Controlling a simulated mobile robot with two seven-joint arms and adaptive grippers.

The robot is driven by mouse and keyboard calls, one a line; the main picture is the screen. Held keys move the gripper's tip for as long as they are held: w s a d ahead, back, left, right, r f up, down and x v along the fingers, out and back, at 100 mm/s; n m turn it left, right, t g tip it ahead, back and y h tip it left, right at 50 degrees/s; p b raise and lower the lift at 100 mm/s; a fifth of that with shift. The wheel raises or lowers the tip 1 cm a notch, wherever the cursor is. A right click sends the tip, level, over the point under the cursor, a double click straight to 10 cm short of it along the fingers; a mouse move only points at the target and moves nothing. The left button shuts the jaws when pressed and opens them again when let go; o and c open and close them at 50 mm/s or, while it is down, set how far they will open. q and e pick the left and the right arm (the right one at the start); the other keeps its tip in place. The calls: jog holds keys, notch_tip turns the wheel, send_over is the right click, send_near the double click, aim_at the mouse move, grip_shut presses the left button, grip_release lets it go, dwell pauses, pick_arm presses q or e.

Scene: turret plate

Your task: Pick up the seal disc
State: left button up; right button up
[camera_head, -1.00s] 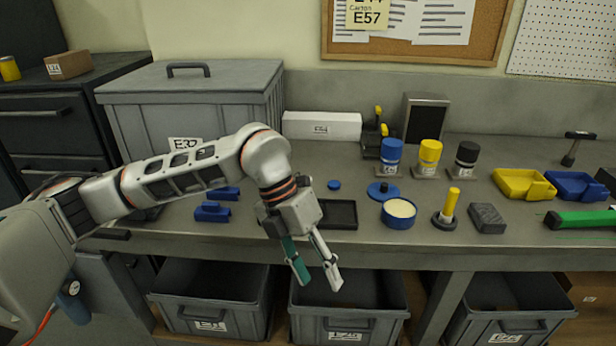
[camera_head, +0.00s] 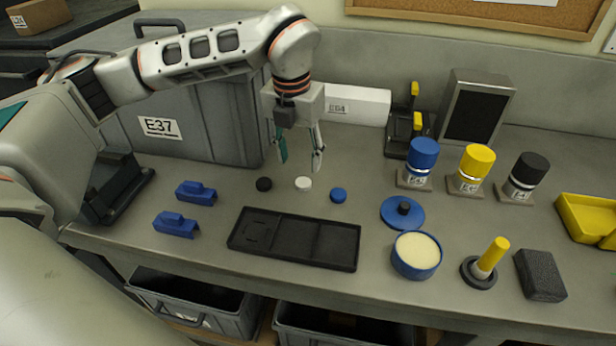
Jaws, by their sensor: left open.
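Three small discs lie in a row on the grey bench: a black disc (camera_head: 264,184), a white disc (camera_head: 303,183) and a blue disc (camera_head: 338,195). The frames do not show which one is the seal disc. My left gripper (camera_head: 300,164) points down with its two fingers apart and nothing between them. It hangs above the bench, with its fingertips just behind the white and black discs in the picture. A black tray with compartments (camera_head: 310,243) lies in front of the discs. My right gripper is not in view.
Two blue blocks (camera_head: 196,193) lie left of the discs. To the right are a blue lid (camera_head: 403,214), a blue tub (camera_head: 416,262), a yellow-handled tool (camera_head: 490,258) and a dark block (camera_head: 540,275). Capped bottles (camera_head: 421,165) stand behind. A grey bin (camera_head: 215,125) is behind the arm.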

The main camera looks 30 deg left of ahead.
aim_at(303, 182)
pick_arm(q)
jog(key=shift+f, duration=0.9)
jog(key=f, duration=0.4)
jog(key=shift+w+d+f+p, duration=0.15)
jog(key=shift+w+d+p, duration=0.05)
jog(key=shift+p, duration=0.2)
jog(key=shift+f, duration=0.25)
jog(key=c, duration=0.8)
jog(key=shift+c, duration=0.6)
